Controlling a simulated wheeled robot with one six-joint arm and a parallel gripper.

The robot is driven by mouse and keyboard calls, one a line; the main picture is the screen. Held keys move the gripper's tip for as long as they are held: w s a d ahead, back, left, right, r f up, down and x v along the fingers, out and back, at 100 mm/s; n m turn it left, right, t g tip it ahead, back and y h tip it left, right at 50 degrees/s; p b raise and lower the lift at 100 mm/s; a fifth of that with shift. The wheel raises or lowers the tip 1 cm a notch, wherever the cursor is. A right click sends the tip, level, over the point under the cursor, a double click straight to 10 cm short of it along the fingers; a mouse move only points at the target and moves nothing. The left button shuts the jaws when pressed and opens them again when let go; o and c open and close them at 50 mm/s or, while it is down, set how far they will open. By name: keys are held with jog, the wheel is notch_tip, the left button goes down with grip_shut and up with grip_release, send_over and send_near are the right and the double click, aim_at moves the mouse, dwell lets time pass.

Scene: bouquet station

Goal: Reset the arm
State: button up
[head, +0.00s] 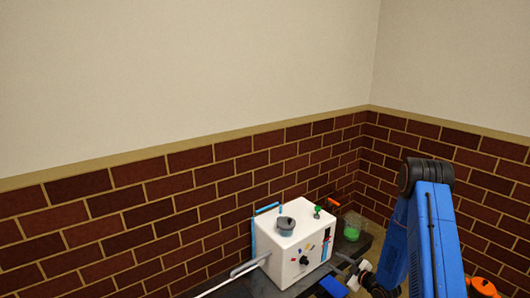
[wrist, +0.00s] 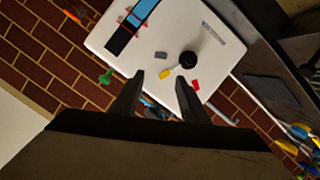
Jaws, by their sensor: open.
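My blue arm (head: 432,235) rises at the right of the head view and bends at a black joint near its top. In the wrist view my gripper (wrist: 160,80) shows two dark fingers held apart with nothing between them. Beyond the fingertips is the front of a white box (wrist: 125,45) with a black knob (wrist: 188,58), small coloured pieces and a blue strip. I cannot tell the exact distance from fingers to box.
The box stands on a dark table (head: 367,243) near a brick wall (head: 150,225) and a corner. A grey pot-like piece (head: 286,225) sits on the box. A container with green contents (head: 352,229) stands behind it to the right. Orange items (head: 484,287) lie at lower right.

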notch_tip(320, 180, up, 8)
jog(key=w+d+h, duration=0.1)
jog(key=w+h, duration=0.1)
jog(key=h, duration=0.1)
jog(key=s+d+r+m+g+h, duration=0.1)
jog(key=s+r+m+g+h, duration=0.15)
jog(key=s+r, duration=0.6)
jog(key=s+d+r+m+g+h, duration=0.1)
jog(key=s+d+r+m+h, duration=0.2)
jog(key=r, duration=1.1)
jog(key=s+a+r+m+g, duration=0.1)
jog(key=s+a+r+m, duration=0.1)
jog(key=s, duration=1.1)
jog(key=s+a+r+m+g, duration=0.2)
jog(key=s+a+r, duration=0.2)
jog(key=s, duration=0.9)
jog(key=s+a+r+m+g+y, duration=0.1)
jog(key=s+a+r+m, duration=0.2)
jog(key=s, duration=1)
jog(key=shift+v, duration=0.9)
